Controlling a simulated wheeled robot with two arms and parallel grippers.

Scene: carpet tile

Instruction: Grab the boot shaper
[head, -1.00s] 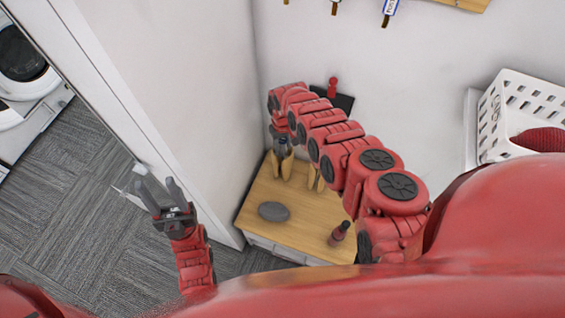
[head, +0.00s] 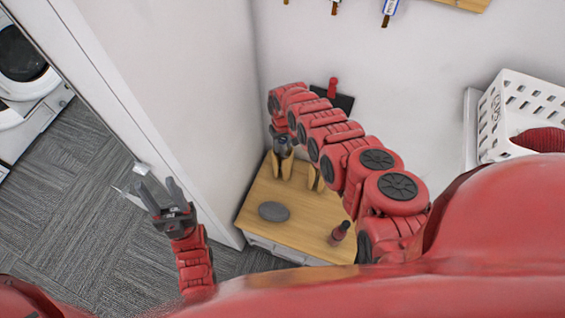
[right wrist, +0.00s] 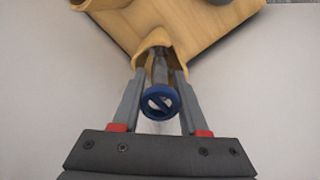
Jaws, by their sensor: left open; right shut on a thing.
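The boot shaper shows in the right wrist view as a blue ring-shaped knob (right wrist: 160,103) on a dark stem. Its lower part is hidden inside the opening of a tan boot (right wrist: 153,40). My right gripper (right wrist: 159,78) has one finger on each side of the shaper and is shut on it at the boot's mouth. In the head view my right gripper (head: 282,148) is above the tan boot (head: 281,165) at the back of the cabinet, and the shaper is hard to make out. My left gripper (head: 158,192) is open and empty, left of the cabinet.
The wooden cabinet top (head: 285,192) also bears a second tan boot (head: 316,180), a grey oval thing (head: 273,212) and a dark red bottle-like thing (head: 340,232). Walls stand close behind and left. A white basket (head: 510,105) is at right. Carpet floor (head: 60,190) is open at left.

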